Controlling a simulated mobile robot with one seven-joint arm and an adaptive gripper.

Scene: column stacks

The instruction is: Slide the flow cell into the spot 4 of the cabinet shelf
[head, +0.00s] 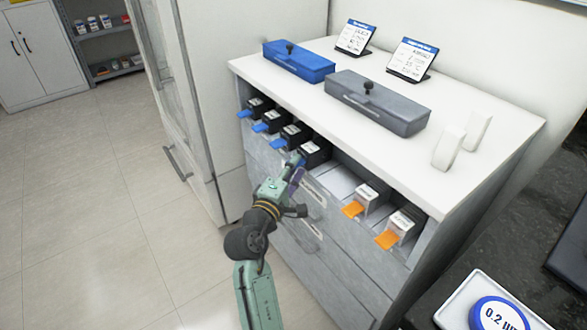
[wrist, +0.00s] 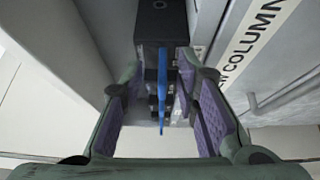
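Several black flow cells with blue tabs stand in a row on the left of the cabinet shelf. The rightmost black flow cell (head: 316,151) is seated in the shelf right in front of my gripper. My gripper (head: 296,168) is at the shelf front. In the wrist view, my gripper (wrist: 165,115) is open, its purple-padded fingers apart on either side of a blue tab (wrist: 162,85). The tab sticks out from a black cell (wrist: 160,22) and touches neither finger. In the head view my gripper hides this cell's tab. No spot numbers are legible.
White cells with orange tabs (head: 365,197) (head: 400,227) stand on the shelf's right, past an empty stretch (head: 338,181). The cabinet top (head: 440,135) bears a blue box (head: 298,62), a grey box (head: 376,103), cards and white blocks. A drawer front (wrist: 255,45) is close right of my gripper.

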